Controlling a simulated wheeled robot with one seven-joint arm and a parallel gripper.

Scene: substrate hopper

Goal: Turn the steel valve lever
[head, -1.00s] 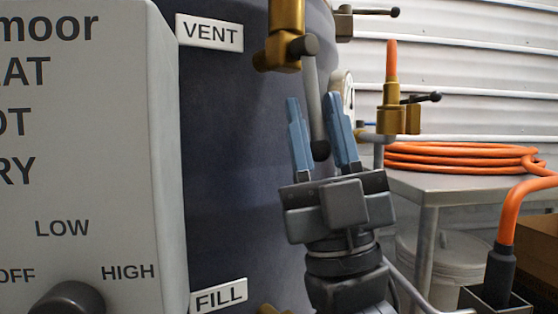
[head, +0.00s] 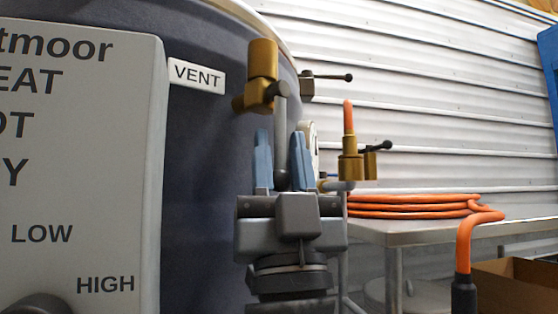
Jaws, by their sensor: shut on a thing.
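The steel valve lever (head: 282,112) is a grey rod with a dark rounded tip. It hangs nearly straight down from the brass valve (head: 262,68) beside the VENT label. My gripper (head: 282,145) comes from below with its blue fingers pointing up, one on each side of the lever's lower part. It is shut on the lever near its tip. The exact contact faces are hard to see from this side.
The dark tank (head: 205,190) stands behind, with a grey control box (head: 85,170) at left and a VENT label (head: 196,76). Another brass valve with a black-tipped handle (head: 352,160) is close at right. A table (head: 420,235) bears a coiled orange hose (head: 415,205).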

